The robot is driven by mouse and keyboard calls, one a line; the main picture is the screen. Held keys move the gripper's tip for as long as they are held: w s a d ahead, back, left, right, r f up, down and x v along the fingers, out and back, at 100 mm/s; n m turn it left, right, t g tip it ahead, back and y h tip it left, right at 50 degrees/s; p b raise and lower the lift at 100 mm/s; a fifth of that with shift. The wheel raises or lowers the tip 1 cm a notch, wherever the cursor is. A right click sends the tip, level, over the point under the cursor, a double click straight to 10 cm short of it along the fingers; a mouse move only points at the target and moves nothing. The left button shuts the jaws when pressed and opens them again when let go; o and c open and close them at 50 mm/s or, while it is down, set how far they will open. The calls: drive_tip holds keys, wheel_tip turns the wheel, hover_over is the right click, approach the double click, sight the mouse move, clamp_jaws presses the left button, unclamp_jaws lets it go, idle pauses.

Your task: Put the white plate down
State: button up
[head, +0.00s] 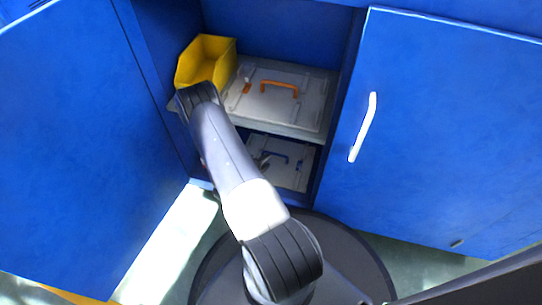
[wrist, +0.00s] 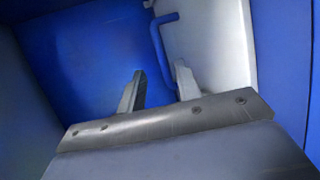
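A white plate with a blue handle lies in the lower compartment of the blue cabinet (head: 293,178). Its blue handle (head: 278,156) faces up. In the wrist view the plate (wrist: 212,48) fills the upper right, and the bent blue handle (wrist: 158,45) reaches down toward the gap between my fingers. My gripper (wrist: 158,88) has its two fingers apart, with no grip on the handle visible. I cannot tell whether the right finger touches the handle. In the head view my arm hides part of the plate and most of my gripper.
On the shelf above lies another pale plate (head: 310,107) with an orange handle (head: 279,87). A yellow bin (head: 207,58) stands at its left. The cabinet's left door (head: 70,140) stands open. The blue front at the right has a white handle (head: 363,127).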

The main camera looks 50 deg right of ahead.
drive_tip(key=p+v, duration=0.1)
drive_tip(key=v, duration=0.6)
drive_tip(key=shift+p, duration=0.35)
